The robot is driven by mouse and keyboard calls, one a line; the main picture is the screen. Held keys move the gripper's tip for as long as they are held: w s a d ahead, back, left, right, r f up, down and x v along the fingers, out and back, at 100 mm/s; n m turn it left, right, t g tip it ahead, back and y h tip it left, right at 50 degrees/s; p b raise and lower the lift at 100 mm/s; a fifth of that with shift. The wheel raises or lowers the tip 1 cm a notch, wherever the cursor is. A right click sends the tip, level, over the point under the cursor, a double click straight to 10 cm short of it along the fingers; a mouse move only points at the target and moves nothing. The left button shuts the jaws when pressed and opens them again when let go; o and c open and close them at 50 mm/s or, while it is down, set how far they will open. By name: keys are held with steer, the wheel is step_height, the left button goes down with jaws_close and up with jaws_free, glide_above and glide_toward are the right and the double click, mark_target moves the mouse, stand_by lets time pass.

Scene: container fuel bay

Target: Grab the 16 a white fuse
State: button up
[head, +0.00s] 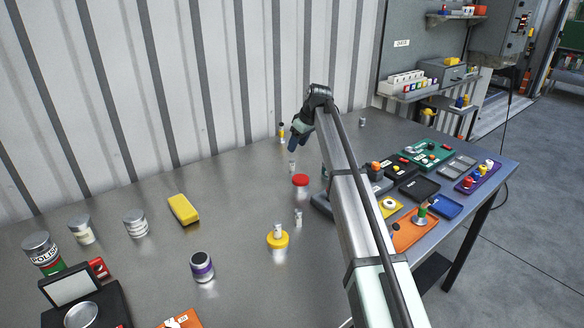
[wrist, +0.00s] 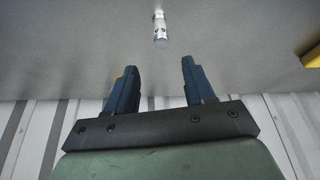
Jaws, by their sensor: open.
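A small white fuse (wrist: 159,28) with dark marking and a greyish end shows in the wrist view, beyond my fingertips; its marking is too small to read surely. In the head view a small white fuse (head: 292,167) stands on the metal table just below my gripper (head: 292,146). Other small white fuse-like pieces show: one (head: 298,217) stands nearer, one (head: 278,230) sits on a yellow lid, and one (head: 362,121) is farther back. I cannot tell their ratings. My gripper (wrist: 155,80) is open, with nothing between its two dark blue fingers.
A red-topped jar (head: 300,181) stands close to my gripper. A yellow block (head: 184,209) and several tins lie to the left. A yellow-and-white piece (head: 282,133) stands near the corrugated wall (head: 190,70). Coloured trays (head: 412,232) fill the right side.

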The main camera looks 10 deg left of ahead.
mark_target(293, 160)
steer(key=x, duration=0.5)
steer(key=shift+a+f, duration=0.1)
steer(key=shift+f, duration=0.6)
steer(key=x, duration=0.4)
steer(key=shift+s+f, duration=0.15)
steer(key=shift+s, duration=0.15)
jaws_close()
